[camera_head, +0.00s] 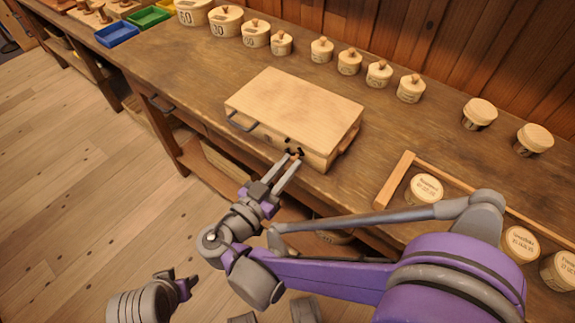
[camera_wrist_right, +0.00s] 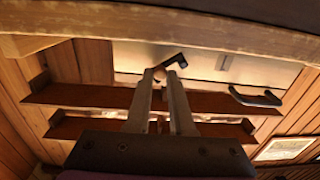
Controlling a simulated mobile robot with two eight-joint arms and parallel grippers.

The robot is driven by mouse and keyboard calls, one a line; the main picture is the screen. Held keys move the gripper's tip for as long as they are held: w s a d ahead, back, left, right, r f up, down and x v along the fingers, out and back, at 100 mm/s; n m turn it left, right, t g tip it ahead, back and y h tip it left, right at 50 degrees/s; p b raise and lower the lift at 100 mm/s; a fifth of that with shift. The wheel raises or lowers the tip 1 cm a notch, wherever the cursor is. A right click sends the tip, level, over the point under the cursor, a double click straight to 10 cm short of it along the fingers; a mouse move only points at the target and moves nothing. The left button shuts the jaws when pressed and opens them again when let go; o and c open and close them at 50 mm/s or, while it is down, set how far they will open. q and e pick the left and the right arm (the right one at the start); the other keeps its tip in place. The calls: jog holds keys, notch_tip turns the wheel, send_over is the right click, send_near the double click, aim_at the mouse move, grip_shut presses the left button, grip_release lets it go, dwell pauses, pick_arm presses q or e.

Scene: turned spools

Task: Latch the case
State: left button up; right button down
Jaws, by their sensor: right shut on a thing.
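The case (camera_head: 295,105) is a pale wooden box on the workbench with its lid down. A dark handle (camera_head: 241,123) is on its front, at the left. The dark latch (camera_wrist_right: 175,62) is by the fingertips in the wrist view. My right gripper (camera_head: 293,160) reaches the right part of the case's front. In the wrist view its fingers (camera_wrist_right: 161,76) close on a small copper-coloured knob at the latch. The fingers partly hide the latch, so its exact position is unclear. A grey and purple part of my left arm shows at the lower left; its fingers are not clear.
Lidded wooden canisters (camera_head: 322,49) line the back of the workbench (camera_head: 190,75). A wooden-edged tray (camera_head: 398,178) with round labelled lids stands to the right. Blue (camera_head: 117,34), green and yellow bins are at the far left. The bench is clear left of the case.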

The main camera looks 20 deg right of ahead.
aim_at(293, 142)
jog(key=n, duration=0.1)
jog(key=r+n+p, duration=0.1)
jog(key=n, duration=0.3)
jog(key=shift+w+a+r+p, duration=0.25)
jog(key=shift+w+p, duration=0.05)
jog(key=shift+p, duration=0.05)
jog(key=shift+w+a+r+n+p, duration=0.1)
jog(key=shift+w+a+n+p, duration=0.05)
jog(key=shift+n, duration=0.75)
jog(key=shift+w+a+r+n+p, duration=0.1)
jog(key=shift+w+r+n, duration=0.1)
jog(key=shift+n, duration=0.7)
jog(key=shift+w+a+r+n+p, duration=0.1)
jog(key=shift+w+a+n+p, duration=0.05)
jog(key=shift+n, duration=0.75)
jog(key=c, duration=0.8)
grip_release()
jog(key=shift+f, duration=0.1)
